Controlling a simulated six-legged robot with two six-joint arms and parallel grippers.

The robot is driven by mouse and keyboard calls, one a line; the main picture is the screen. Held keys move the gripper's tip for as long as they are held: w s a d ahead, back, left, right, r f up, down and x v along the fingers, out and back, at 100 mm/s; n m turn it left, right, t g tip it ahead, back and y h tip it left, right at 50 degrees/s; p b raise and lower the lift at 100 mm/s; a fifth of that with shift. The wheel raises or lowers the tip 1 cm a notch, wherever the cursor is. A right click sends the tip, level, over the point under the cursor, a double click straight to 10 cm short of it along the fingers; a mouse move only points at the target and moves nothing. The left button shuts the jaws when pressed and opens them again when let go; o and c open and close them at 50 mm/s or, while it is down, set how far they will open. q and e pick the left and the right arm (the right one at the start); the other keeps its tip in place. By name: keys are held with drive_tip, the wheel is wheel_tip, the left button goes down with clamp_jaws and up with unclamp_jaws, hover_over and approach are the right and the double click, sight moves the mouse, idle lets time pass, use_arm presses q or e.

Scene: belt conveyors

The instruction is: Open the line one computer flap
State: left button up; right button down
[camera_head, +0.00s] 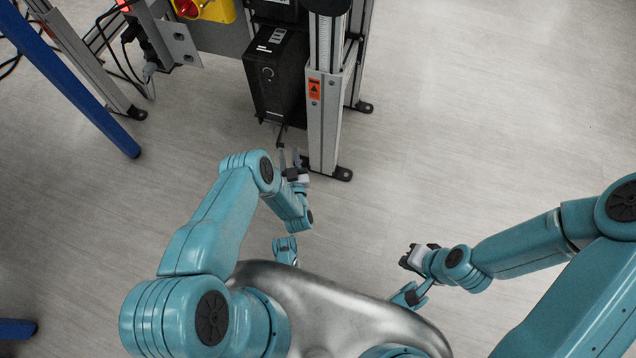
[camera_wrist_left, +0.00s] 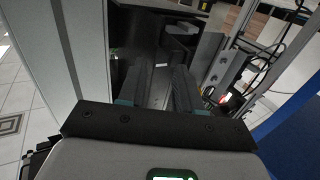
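The computer (camera_head: 272,85) is a black tower with a round button on its face, mounted in the frame left of the grey post. I cannot make out a separate flap edge on it. My left gripper (camera_head: 290,157) is just below the computer's lower end, beside the foot of the post. In the left wrist view its two dark fingers (camera_wrist_left: 158,88) stand apart, with a dark surface behind the gap. I see nothing held, and contact with the computer is unclear. My right gripper (camera_head: 416,256) is low at the right, away from the computer; its finger gap is unclear.
The grey post (camera_head: 323,120) with an orange warning label stands right beside the computer. A yellow box with a red knob (camera_head: 200,8), cables and a metal bracket (camera_head: 180,42) are to the left. A blue bar (camera_head: 75,85) slants at far left. The floor at right is clear.

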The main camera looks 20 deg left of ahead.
use_arm(q)
drive_tip(key=s+d+p, duration=0.2)
drive_tip(key=s+d, duration=0.4)
drive_tip(key=d, duration=0.5)
drive_tip(key=shift+d, duration=0.35)
idle(0.5)
